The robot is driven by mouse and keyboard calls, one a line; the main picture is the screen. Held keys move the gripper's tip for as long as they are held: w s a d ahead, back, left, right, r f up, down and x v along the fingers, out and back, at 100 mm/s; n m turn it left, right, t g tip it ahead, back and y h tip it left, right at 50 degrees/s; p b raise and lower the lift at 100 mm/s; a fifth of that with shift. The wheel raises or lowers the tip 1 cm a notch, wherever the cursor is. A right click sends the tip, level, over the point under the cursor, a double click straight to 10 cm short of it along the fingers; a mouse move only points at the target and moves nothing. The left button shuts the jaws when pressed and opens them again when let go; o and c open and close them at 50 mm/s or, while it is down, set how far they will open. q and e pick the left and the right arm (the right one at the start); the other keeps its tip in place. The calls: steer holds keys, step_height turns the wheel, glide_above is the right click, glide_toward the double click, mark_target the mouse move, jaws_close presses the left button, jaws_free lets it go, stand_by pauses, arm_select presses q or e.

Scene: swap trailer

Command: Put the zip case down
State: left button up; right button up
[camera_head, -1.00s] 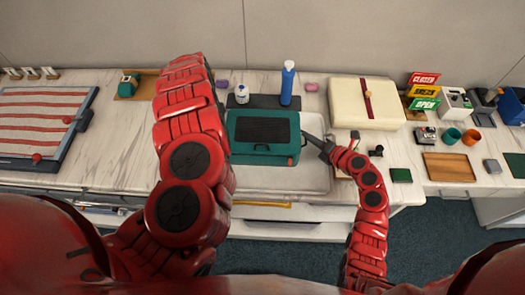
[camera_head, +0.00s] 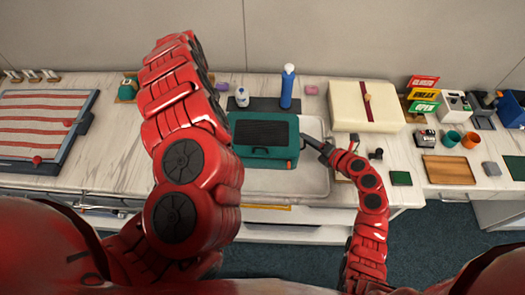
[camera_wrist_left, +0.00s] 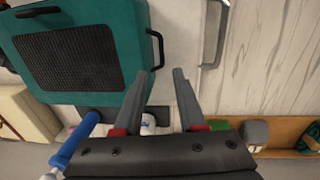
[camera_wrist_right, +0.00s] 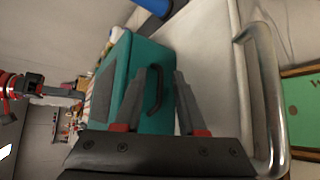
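The zip case is a teal box with a black mesh panel (camera_head: 283,154). It lies flat on a pale recessed tray on the counter, with black handles at its sides. It fills the upper left of the left wrist view (camera_wrist_left: 130,20) and the middle of the right wrist view (camera_wrist_right: 148,57). My left gripper (camera_wrist_left: 165,73) is open and empty, near one side handle and apart from it; my arm hides it in the head view. My right gripper (camera_head: 306,138) is at the case's right side. Its fingers (camera_wrist_right: 166,72) are apart near the other handle, with nothing held between them.
A blue bottle (camera_head: 287,88) and a small white bottle (camera_head: 242,97) stand behind the case on a dark mat. A cream box (camera_head: 365,112) is to the right. The pale tray (camera_head: 318,178) has bare room around the case. A metal rail (camera_wrist_right: 272,95) is close to my right gripper.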

steer(key=shift+d, duration=0.1)
steer(key=shift+s+d, duration=0.2)
arm_select(q)
steer(key=shift+s+a+r, duration=0.1)
steer(key=shift+r, duration=0.25)
arm_select(e)
steer(key=v, duration=1.1)
steer(key=shift+r, duration=0.3)
arm_select(q)
steer(key=shift+f, duration=0.1)
arm_select(e)
steer(key=shift+s, duration=0.2)
